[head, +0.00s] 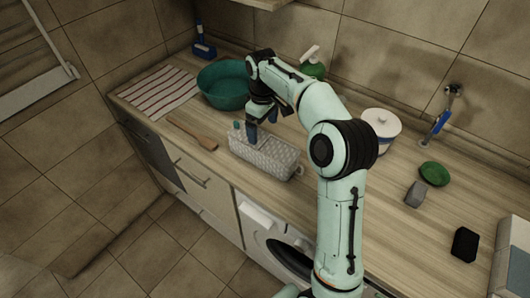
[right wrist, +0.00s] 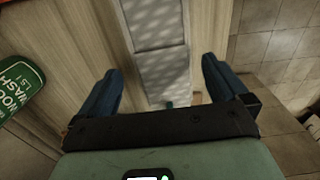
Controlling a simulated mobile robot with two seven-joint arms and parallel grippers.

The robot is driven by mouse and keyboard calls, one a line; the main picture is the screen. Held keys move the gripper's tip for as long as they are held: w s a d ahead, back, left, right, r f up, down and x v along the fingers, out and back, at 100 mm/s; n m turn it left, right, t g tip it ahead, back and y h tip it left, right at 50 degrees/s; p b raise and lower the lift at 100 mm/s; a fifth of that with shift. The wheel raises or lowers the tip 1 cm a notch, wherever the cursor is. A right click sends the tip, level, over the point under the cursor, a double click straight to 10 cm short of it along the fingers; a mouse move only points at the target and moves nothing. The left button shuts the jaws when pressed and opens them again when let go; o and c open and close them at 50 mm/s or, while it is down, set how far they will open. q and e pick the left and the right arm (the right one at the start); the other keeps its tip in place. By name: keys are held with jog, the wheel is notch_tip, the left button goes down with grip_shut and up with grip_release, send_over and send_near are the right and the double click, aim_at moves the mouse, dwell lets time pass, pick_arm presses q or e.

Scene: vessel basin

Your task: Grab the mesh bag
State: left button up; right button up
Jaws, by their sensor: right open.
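The mesh bag (head: 266,160) is a pale grey, netted, oblong bundle lying on the wooden counter near its front edge, with a small teal piece at its left end. In the right wrist view the mesh bag (right wrist: 160,70) runs up the middle, between and beyond the fingers. My right gripper (head: 263,126) is over the left part of the bag, pointing down, with its blue fingers spread. In the right wrist view my right gripper (right wrist: 160,88) is open and empty. I cannot tell its exact height above the bag. My left gripper is not in view.
A teal basin (head: 222,82), striped cloth (head: 158,92) and wooden spatula (head: 192,133) lie left of the bag. A green bottle (head: 313,69) and white lidded pot (head: 382,124) stand behind. A green dish (head: 434,174), grey block (head: 415,194) and black block (head: 465,244) are right.

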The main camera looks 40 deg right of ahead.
notch_tip(320, 180, down, 2)
jog(key=shift+s+f, duration=0.1)
jog(key=shift+f, duration=0.15)
notch_tip(320, 180, down, 5)
jog(key=shift+r+b, duration=0.1)
jog(key=shift+b, duration=0.3)
jog(key=c, duration=1.1)
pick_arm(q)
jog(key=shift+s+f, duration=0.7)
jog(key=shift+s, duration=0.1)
pick_arm(e)
jog(key=shift+r, duration=0.15)
notch_tip(320, 180, up, 10)
jog(key=p, duration=0.2)
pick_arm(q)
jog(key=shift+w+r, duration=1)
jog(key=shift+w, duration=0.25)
pick_arm(e)
notch_tip(320, 180, up, 10)
send_over(263, 141)
